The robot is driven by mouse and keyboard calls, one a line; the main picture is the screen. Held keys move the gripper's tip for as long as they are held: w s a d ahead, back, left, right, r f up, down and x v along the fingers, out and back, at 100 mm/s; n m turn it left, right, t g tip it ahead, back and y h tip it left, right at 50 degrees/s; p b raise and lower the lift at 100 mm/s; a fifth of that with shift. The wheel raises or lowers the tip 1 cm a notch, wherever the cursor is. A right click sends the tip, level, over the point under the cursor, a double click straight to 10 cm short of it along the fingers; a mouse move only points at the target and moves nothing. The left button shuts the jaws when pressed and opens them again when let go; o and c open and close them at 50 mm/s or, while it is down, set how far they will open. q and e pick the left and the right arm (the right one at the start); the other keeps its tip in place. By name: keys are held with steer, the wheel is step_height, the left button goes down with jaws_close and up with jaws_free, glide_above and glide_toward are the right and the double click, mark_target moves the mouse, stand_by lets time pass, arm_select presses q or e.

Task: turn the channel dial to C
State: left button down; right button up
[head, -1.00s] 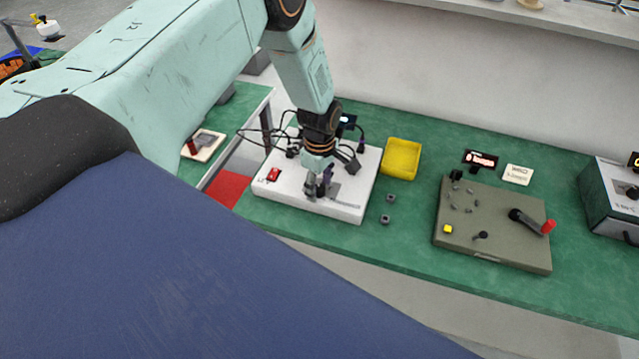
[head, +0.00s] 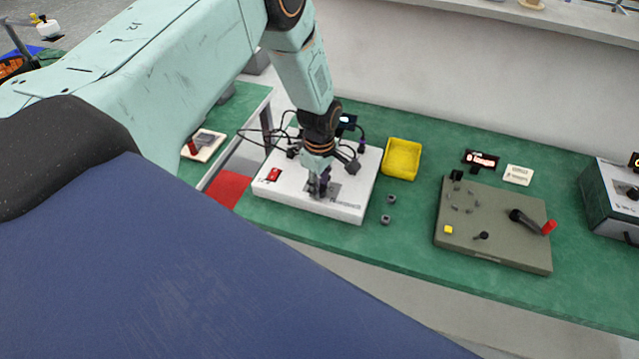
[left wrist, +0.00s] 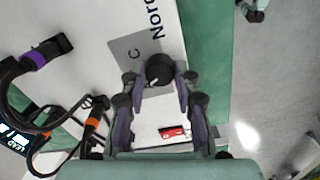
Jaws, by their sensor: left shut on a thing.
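The channel dial (left wrist: 159,71) is a dark round knob on a grey plate (left wrist: 124,47) of the white box (head: 347,205). A letter C shows on the plate, up and left of the dial in the left wrist view. The other letters are hidden or out of that view. My left gripper (head: 321,190) reaches down onto the box. In the left wrist view its two fingers (left wrist: 160,84) are shut on the dial, one on each side. In the head view the gripper hides the dial.
A red switch (head: 273,174) sits on the box's left part. Cables hang around my left wrist. A yellow tray (head: 402,159) and small grey pieces (head: 391,199) lie right of the box. A grey-brown panel with a red-handled crank (head: 547,228) stands farther right.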

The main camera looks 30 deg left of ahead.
arm_select(q)
steer(key=m, duration=0.4)
steer(key=shift+b, duration=0.4)
steer(key=m, duration=0.3)
steer(key=shift+m+b, duration=0.3)
steer(key=shift+b, duration=0.05)
steer(key=m+b, duration=0.1)
steer(key=m, duration=0.2)
steer(key=shift+m, duration=0.3)
steer(key=shift+m+b, duration=0.35)
steer(key=shift+m, duration=1.45)
steer(key=c, duration=1)
jaws_free()
steer(key=shift+r, duration=0.1)
